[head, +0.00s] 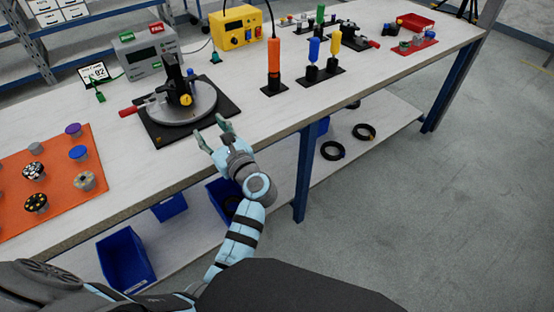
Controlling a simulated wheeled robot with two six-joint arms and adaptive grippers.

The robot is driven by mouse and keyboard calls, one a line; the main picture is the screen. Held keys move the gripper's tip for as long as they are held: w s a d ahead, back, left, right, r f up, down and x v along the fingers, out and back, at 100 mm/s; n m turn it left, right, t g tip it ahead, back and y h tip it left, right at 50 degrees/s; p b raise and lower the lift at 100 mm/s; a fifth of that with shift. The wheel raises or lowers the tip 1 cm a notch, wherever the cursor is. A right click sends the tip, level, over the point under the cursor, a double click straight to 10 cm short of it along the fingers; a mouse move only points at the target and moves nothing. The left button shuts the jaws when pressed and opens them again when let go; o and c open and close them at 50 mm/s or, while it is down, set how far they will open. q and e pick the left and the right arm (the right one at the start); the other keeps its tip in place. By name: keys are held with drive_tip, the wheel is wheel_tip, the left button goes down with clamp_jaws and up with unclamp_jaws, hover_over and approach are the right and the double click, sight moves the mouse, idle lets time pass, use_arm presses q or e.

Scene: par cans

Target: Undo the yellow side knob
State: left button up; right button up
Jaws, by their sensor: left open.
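The yellow side knob (185,100) sits low on the near side of a black upright fixture (173,72). The fixture stands on a round grey plate (205,99) over a black base (158,135), with a red handle (128,111) sticking out to the left. My left gripper (212,130) is open and empty at the table's front edge, to the right of and nearer than the knob, apart from it. Its fingers point up toward the round plate. My right gripper is not in view.
An orange mat (55,168) with several knobs lies at left. A grey tester (146,54) and yellow power unit (238,29) stand behind the fixture. An orange-handled screwdriver (274,62) stands at right. Blue bins (127,262) sit on the lower shelf.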

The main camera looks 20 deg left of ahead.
use_arm(q)
drive_tip(key=d+r+m+t+h, duration=0.6)
drive_tip(key=d+m+t+h, duration=0.4)
drive_tip(key=m, duration=1)
drive_tip(key=s+d+f+m+g+h, duration=0.3)
drive_tip(key=d+f+m+h, duration=0.4)
drive_tip(key=m, duration=0.9)
drive_tip(key=shift+s+d+h, duration=0.6)
drive_tip(key=shift+d+h, duration=0.35)
drive_tip(key=shift+h, duration=0.25)
drive_tip(key=shift+f, duration=0.1)
